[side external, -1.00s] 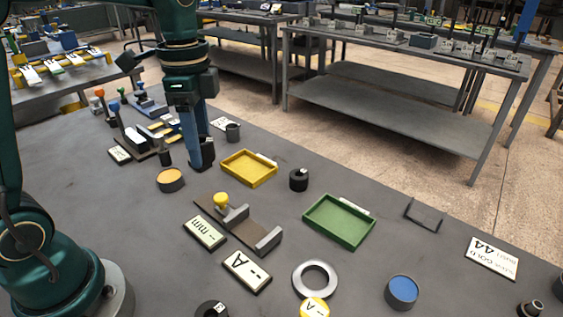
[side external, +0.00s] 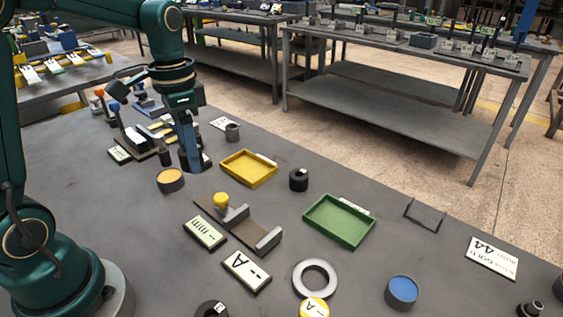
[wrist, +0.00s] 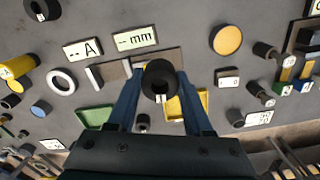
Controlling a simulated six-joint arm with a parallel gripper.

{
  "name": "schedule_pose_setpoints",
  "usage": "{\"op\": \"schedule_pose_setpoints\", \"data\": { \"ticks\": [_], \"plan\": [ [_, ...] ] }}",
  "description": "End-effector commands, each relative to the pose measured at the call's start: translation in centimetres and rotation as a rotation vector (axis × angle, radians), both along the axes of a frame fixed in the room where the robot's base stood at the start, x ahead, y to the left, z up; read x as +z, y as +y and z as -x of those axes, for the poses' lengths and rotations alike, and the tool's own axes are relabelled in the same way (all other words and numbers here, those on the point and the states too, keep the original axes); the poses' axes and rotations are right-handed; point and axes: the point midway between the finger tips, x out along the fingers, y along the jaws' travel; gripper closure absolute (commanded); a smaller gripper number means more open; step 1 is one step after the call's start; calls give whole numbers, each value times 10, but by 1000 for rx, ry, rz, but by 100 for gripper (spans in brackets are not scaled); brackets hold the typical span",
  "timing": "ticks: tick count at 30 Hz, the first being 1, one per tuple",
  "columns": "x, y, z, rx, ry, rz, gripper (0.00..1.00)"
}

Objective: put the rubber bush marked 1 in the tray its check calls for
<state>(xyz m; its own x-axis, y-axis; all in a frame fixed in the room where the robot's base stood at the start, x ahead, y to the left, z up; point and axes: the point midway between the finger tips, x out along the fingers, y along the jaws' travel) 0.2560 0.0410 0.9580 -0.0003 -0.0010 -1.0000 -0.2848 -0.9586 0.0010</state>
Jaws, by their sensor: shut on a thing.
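My gripper (wrist: 162,108) is shut on a black rubber bush (wrist: 160,77) with a hole and a small white tag; the mark is too small to read. In the side view my gripper (side external: 194,165) is low over the bench at the left, and the bush is mostly hidden by the fingers. A yellow tray (side external: 249,168) and a green tray (side external: 339,221) lie to the right. A gauge fixture with a yellow knob (side external: 221,200) stands nearer, with an "mm" display (side external: 205,233) and an "A" display (side external: 246,271), both showing dashes.
Another black bush (side external: 299,180) stands between the trays; a further one (side external: 212,309) is at the front edge.

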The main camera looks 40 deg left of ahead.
Motion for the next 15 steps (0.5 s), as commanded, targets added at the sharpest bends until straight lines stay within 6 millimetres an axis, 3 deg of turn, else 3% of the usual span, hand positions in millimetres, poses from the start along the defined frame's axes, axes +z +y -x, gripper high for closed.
{"op": "schedule_pose_setpoints", "data": {
  "ticks": [1,6,11,15],
  "plan": [
    [-12,14,7,1,7,3,100],
    [-36,44,29,28,3,1,100],
    [-43,56,41,96,0,-1,100],
    [-61,59,43,113,6,2,100]
  ]
}}
